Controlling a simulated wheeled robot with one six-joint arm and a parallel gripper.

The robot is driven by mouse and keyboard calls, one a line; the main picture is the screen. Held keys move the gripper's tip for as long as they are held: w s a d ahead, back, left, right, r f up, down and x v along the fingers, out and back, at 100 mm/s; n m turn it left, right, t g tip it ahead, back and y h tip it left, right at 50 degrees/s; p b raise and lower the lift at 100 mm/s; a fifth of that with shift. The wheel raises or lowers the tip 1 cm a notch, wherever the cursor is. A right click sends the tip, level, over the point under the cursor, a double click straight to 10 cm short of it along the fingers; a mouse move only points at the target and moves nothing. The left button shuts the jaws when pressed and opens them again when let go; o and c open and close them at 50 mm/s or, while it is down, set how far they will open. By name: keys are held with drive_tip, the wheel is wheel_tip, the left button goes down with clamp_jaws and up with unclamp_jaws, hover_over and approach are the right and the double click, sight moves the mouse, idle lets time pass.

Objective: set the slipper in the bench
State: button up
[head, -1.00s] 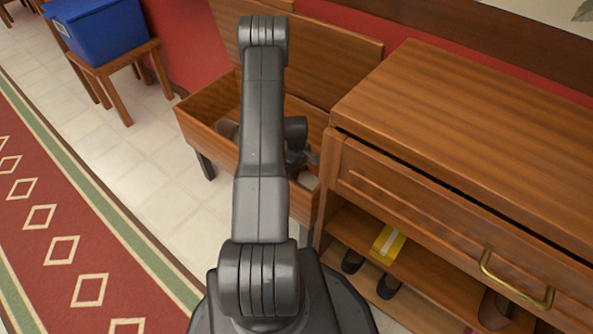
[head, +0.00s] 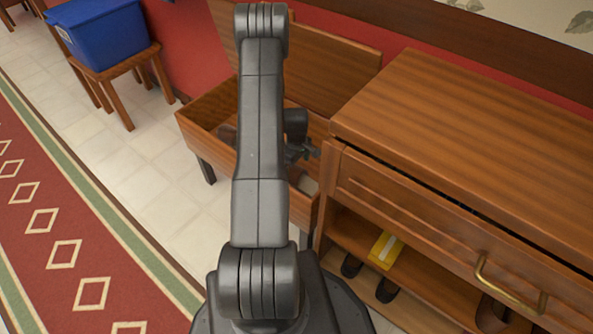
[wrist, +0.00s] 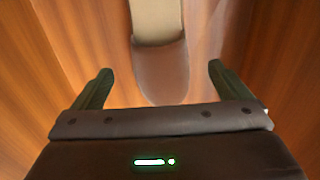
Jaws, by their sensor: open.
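The wooden bench (head: 205,149) stands open, its lid raised against the red wall, a box-like space inside. My gripper (head: 306,153) is at the right part of this space, partly hidden behind my arm. In the wrist view my gripper (wrist: 160,69) is open, fingers apart. A brown slipper with a beige part (wrist: 162,68) lies on the wood just beyond and between the fingertips, not clasped. A pale piece, likely the same slipper, shows in the bench in the head view (head: 308,184). Something darker at the bench's left inside is mostly hidden by my arm.
A wooden cabinet (head: 450,130) with a brass-handled drawer stands close right of the bench. Its open shelves hold dark shoes (head: 387,290) and a yellow box (head: 386,250). A blue bin (head: 100,30) sits on a stool at left. A red rug (head: 60,230) lies on tile.

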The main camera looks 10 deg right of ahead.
sight(296, 170)
wheel_tip(296, 170, up, 6)
drive_tip(key=shift+r+p, duration=0.1)
drive_tip(key=shift+p, duration=0.5)
drive_tip(key=shift+c, duration=0.3)
idle(0.6)
